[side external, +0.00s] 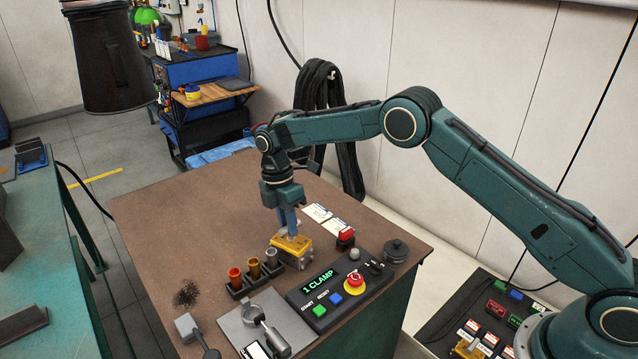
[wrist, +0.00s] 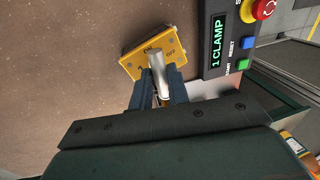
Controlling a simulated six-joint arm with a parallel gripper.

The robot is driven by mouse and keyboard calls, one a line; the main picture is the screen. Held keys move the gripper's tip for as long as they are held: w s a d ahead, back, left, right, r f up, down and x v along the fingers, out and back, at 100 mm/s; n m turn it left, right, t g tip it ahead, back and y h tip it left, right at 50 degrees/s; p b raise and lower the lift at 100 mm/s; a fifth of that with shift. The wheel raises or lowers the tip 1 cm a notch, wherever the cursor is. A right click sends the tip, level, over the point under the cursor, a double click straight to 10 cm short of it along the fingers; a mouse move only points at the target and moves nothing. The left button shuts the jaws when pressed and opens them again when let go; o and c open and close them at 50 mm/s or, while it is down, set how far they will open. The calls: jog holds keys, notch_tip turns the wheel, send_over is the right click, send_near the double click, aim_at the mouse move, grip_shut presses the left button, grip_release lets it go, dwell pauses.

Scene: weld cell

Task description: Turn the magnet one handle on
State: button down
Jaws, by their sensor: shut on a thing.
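Magnet one is a yellow-topped box (side external: 291,243) on the brown table, just behind the control panel. In the wrist view, its yellow top (wrist: 136,58) carries ON and OFF marks and a silver handle (wrist: 157,62). My gripper (side external: 289,232) comes down from above onto the magnet. In the wrist view, my gripper's two blue-grey fingers (wrist: 160,88) stand one on each side of the handle and are shut on it. The handle's near end is partly hidden between the fingers. The exact mark it points to is hard to tell.
The control panel (side external: 320,293) reads "1 CLAMP" and has green, blue and red buttons. A rack with several cups (side external: 254,268) stands left of the magnet. A red-topped block (side external: 346,236) and a dark round pot (side external: 396,250) stand right. The table's left part is mostly clear.

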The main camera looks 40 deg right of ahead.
jog(key=shift+n+h, duration=0.3)
jog(key=shift+n, duration=1.3)
jog(key=c, duration=1.3)
grip_release()
jog(key=shift+c, duration=0.2)
jog(key=shift+r, duration=0.1)
notch_tip(320, 180, up, 7)
jog(key=w, duration=0.1)
jog(key=shift+w+a, duration=0.15)
jog(key=shift+a, duration=0.15)
jog(key=shift+r, duration=0.2)
